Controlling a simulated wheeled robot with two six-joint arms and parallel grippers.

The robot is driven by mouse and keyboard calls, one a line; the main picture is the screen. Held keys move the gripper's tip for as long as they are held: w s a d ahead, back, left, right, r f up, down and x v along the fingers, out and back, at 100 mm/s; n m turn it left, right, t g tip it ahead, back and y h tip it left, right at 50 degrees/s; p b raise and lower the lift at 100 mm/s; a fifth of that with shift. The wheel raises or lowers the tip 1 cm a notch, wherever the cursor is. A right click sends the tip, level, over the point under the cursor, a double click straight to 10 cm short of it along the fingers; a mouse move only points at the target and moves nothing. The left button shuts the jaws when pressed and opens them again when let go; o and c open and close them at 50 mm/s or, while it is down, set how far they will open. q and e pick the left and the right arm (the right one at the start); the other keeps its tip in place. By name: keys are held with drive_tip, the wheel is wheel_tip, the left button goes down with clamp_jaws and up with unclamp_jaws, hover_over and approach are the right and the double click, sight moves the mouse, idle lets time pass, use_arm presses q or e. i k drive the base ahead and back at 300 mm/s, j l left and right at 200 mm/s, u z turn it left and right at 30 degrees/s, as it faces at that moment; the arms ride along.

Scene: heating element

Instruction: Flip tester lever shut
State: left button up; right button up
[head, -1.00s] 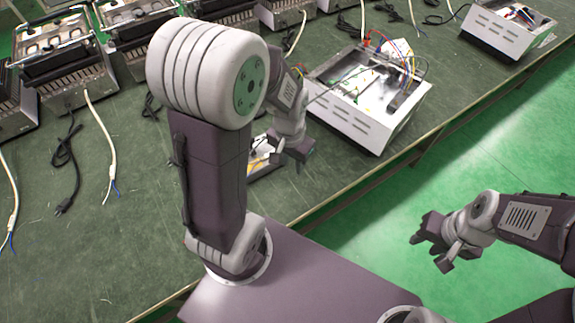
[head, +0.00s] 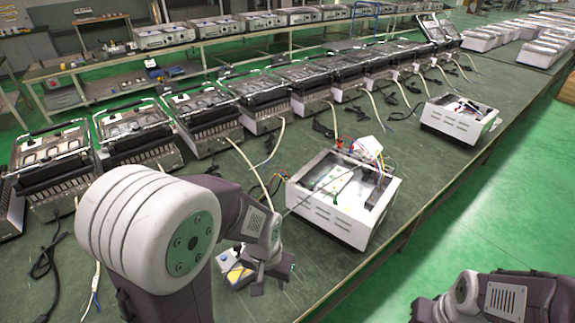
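A small tester (head: 237,272), with a yellow part and a blue part, sits on the green bench near its front edge, left of the open white box. It is partly hidden by my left arm and gripper, and I cannot make out its lever or the lever's position. My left gripper (head: 274,278) is just right of the tester, pointing down, with its dark fingers apart and nothing seen between them. Whether it touches the tester is unclear. My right gripper (head: 424,309) is at the bottom right, off the bench and partly cut off; its fingers look apart.
An open white box (head: 335,220) with coloured wires stands right behind my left gripper. Another white box (head: 455,120) is farther right. A row of grill-like appliances (head: 205,118) with loose cables lines the bench's back. Green floor (head: 480,215) lies beyond the bench edge.

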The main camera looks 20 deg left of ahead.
sight(237, 247)
drive_tip(key=u, duration=1.45)
